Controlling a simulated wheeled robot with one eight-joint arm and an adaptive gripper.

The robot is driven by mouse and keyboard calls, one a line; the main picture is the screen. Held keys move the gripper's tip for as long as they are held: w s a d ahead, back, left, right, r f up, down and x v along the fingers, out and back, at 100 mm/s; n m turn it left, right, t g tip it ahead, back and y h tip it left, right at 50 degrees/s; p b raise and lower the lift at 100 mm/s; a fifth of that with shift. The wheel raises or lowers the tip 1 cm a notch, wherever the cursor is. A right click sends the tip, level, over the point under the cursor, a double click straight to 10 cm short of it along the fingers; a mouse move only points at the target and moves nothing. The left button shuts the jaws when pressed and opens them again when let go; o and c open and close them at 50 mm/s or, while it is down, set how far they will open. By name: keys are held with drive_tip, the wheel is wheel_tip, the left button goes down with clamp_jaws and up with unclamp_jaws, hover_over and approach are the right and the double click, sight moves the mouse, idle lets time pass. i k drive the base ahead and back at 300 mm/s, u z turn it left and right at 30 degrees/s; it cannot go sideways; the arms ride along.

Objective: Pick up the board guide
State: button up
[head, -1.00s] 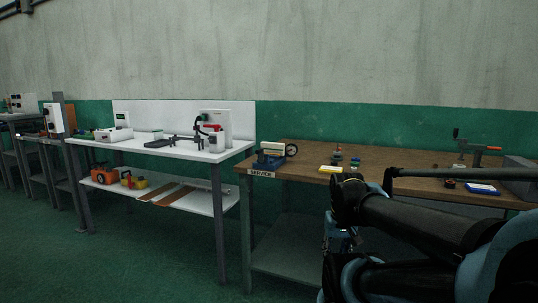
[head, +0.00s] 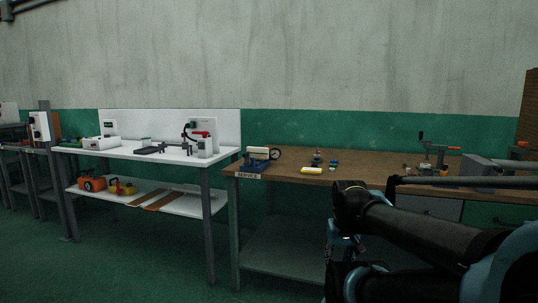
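I cannot single out the board guide for sure. A dark, flat, elongated piece (head: 150,149) lies on the white bench top (head: 118,153), left of an upright white panel unit with a red-handled part (head: 201,134); it is too small to identify. My gripper (head: 345,247) is at the lower right, partly hidden by my own dark arm links. It is in front of the wooden service bench, well apart from the white bench. Its fingers are too small and dark to read, and I see nothing held.
The wooden service bench (head: 375,165) carries a gauge device (head: 262,157), a yellow tray (head: 312,170), small parts and a vise-like tool (head: 432,150). The white bench's lower shelf (head: 190,207) holds orange and yellow items and brown strips. Green floor (head: 120,265) is open at front left.

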sight(261, 152)
drive_tip(key=z, duration=0.35)
drive_tip(key=i, duration=1.15)
drive_tip(key=z, duration=0.05)
